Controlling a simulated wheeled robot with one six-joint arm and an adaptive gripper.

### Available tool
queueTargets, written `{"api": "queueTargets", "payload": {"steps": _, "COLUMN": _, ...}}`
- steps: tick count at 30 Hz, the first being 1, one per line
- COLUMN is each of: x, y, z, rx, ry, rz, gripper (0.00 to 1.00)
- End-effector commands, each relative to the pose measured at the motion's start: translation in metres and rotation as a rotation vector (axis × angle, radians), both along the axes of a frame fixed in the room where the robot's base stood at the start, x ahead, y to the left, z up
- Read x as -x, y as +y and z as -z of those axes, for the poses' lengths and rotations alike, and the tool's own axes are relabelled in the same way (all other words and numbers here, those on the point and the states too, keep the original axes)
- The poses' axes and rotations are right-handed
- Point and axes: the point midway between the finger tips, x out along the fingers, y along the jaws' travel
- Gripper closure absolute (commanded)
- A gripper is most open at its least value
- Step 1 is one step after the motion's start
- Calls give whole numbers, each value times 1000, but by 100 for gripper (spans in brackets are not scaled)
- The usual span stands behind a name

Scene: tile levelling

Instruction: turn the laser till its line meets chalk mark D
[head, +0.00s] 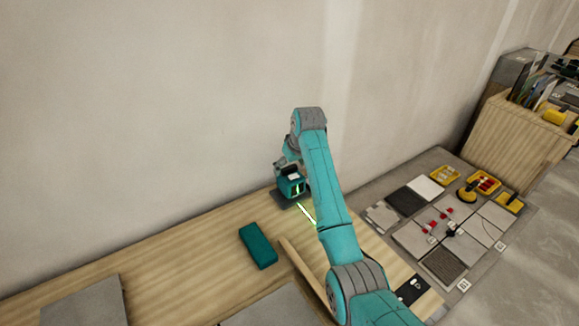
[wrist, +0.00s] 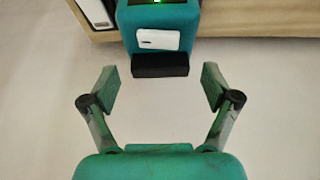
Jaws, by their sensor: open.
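The laser (head: 291,188) is a small teal box with a green light on its front, standing on a dark base on the wooden bench by the wall. A bright green line (head: 307,214) runs from it along the bench towards my arm. In the wrist view the laser (wrist: 185,20) shows at the top, with a white plate and a black block on it. My gripper (wrist: 161,87) is open and empty, its fingers apart on either side of the black block and short of it. In the head view the gripper is mostly hidden behind the laser and arm. I cannot see chalk mark D.
A teal case (head: 258,246) lies on the bench (head: 190,250) left of my arm. Grey slabs (head: 85,303) lie at the front. To the right is a floor area with tiles, yellow trays (head: 445,175) and red pieces. A wooden crate (head: 520,130) stands far right.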

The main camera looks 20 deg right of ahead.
Motion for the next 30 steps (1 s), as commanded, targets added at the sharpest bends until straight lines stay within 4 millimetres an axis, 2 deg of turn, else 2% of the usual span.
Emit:
{"api": "queueTargets", "payload": {"steps": 11, "x": -2, "y": 1, "z": 5, "rx": 0, "ry": -1, "rz": -1, "gripper": 12}}
{"api": "queueTargets", "payload": {"steps": 18, "x": -2, "y": 1, "z": 5, "rx": 0, "ry": -1, "rz": -1, "gripper": 72}}
{"api": "queueTargets", "payload": {"steps": 23, "x": -2, "y": 1, "z": 5, "rx": -1, "ry": 0, "rz": -14, "gripper": 72}}
{"api": "queueTargets", "payload": {"steps": 30, "x": -1, "y": 2, "z": 5, "rx": -1, "ry": 2, "rz": -169, "gripper": 72}}
